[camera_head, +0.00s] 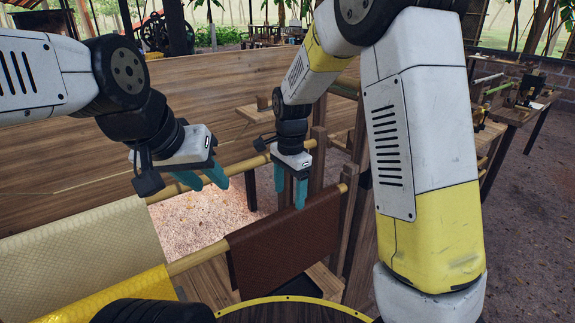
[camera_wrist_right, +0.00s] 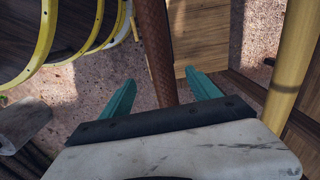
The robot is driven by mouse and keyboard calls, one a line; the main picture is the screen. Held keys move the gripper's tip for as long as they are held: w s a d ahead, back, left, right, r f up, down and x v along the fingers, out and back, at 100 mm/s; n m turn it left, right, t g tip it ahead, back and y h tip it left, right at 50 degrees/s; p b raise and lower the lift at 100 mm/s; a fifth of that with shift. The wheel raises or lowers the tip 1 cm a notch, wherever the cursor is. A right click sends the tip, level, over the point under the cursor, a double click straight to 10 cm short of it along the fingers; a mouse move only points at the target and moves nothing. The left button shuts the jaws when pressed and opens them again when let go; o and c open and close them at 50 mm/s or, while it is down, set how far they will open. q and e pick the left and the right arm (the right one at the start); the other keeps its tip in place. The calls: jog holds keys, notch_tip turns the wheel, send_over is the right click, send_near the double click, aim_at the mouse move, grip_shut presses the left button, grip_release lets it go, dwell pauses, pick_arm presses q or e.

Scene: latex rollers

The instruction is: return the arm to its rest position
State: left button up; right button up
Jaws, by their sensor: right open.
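My right gripper (camera_head: 290,190) is open, with its teal fingers apart, above the dark brown sheet (camera_head: 285,240) hanging over a wooden pole. In the right wrist view, my right gripper (camera_wrist_right: 162,95) has one finger on each side of a brown strip (camera_wrist_right: 156,45), seemingly the sheet's top; nothing is clamped. Whether the fingers touch it is unclear. My left gripper (camera_head: 203,178) shows two separate teal fingers beside the far pole, with nothing visible between them. My right arm (camera_head: 415,130) reaches across the middle of the head view; my left arm (camera_head: 50,75) comes in from the left.
A pale cream sheet (camera_head: 75,255) and a yellow sheet (camera_head: 100,300) hang at the left. Wooden posts (camera_head: 357,180) stand right of the brown sheet. A plank wall (camera_head: 90,165) is behind. A wooden table (camera_head: 515,112) stands at the far right, with open ground before it.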

jog(key=s+d+r+n+t+y, duration=0.1)
jog(key=s+d+r+n+t, duration=0.2)
jog(key=s+d+r+n, duration=0.2)
jog(key=s+d+r+n+t+y, duration=0.1)
jog(key=s+d+r+n+t, duration=0.2)
jog(key=s+d+r+n, duration=0.3)
jog(key=s+d+r, duration=0.2)
jog(key=s+r, duration=0.3)
jog(key=s, duration=0.3)
jog(key=shift+s+d+r, duration=0.15)
jog(key=shift+d+r, duration=0.1)
jog(key=shift+d, duration=0.15)
